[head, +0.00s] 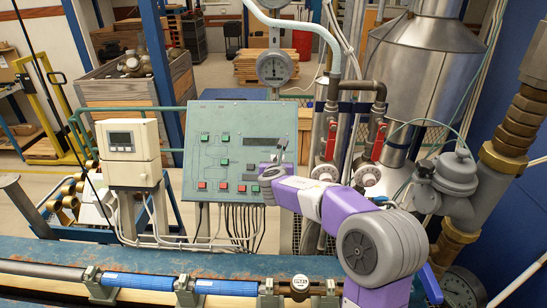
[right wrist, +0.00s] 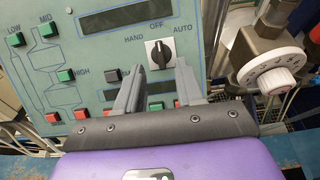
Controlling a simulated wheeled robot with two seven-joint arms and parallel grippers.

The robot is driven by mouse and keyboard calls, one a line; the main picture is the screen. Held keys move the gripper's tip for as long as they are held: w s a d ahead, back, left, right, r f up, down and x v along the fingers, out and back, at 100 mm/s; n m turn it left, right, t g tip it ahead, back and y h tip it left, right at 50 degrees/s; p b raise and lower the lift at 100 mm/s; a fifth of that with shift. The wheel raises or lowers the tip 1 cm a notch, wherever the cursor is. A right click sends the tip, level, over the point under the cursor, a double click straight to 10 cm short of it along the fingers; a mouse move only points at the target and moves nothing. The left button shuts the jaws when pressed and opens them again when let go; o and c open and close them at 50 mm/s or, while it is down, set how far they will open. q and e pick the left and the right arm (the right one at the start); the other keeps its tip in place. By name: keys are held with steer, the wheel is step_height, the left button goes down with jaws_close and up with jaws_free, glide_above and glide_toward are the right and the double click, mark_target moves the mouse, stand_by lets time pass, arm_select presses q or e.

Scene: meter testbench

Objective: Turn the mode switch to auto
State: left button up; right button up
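The mode switch (right wrist: 160,53) shows in the right wrist view as a black knob on a white square plate, with the labels HAND, OFF and AUTO above it. Its handle stands about upright, toward OFF. It is on the green control panel (head: 222,115). My right gripper (right wrist: 161,68) is open, with one finger on each side below the knob and nothing seen between them. I cannot tell whether a finger touches the knob. In the head view my right gripper (head: 266,181) is at the panel's lower right, where the switch is hard to make out. My left gripper is not in view.
Green and red buttons (right wrist: 66,75) and a dark display (right wrist: 120,17) surround the switch. A white dial (right wrist: 272,76) on a valve stands to the right. A beige meter box (head: 128,140) stands left of the panel. Pipes (head: 140,281) run along the front bench.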

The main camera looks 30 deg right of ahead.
steer(key=shift+p+x, duration=0.45)
steer(key=shift+x, duration=2.35)
steer(key=shift+f, duration=0.1)
steer(key=shift+c, duration=0.4)
jaws_close()
